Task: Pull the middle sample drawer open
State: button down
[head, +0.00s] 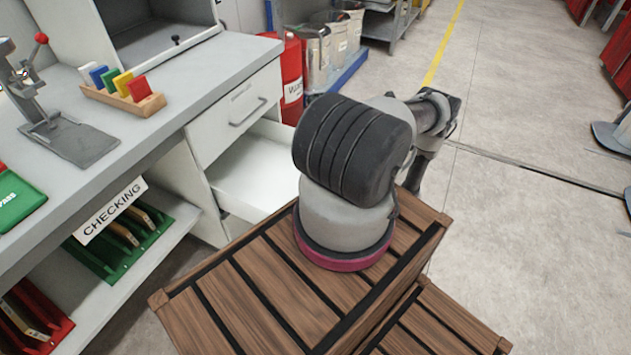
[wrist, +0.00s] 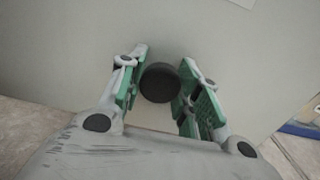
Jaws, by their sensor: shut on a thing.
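The white drawer unit (head: 232,112) stands at the right end of the bench. The drawer (head: 252,165) just below its top drawer is pulled out, with its white, empty-looking inside showing. My arm hides the front of this drawer in the head view. In the wrist view, my gripper (wrist: 162,76) has its green-padded fingers on both sides of a round dark knob (wrist: 158,84) and is shut on it. The knob stands on a plain pale panel (wrist: 80,45). My gripper is hidden behind my arm in the head view.
The top drawer (head: 238,138), with a bar handle, is shut. A wooden block with coloured tabs (head: 128,97) and a grey stand (head: 66,135) are on the bench. A red drum (head: 292,75) stands beyond the unit. Open floor (head: 520,200) lies to the right.

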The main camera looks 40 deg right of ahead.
jog(key=v, duration=0.5)
jog(key=shift+s+d, duration=0.1)
jog(key=shift+s, duration=0.2)
jog(key=c, duration=1)
grip_release()
jog(key=shift+o, duration=0.2)
jog(key=v, duration=1.2)
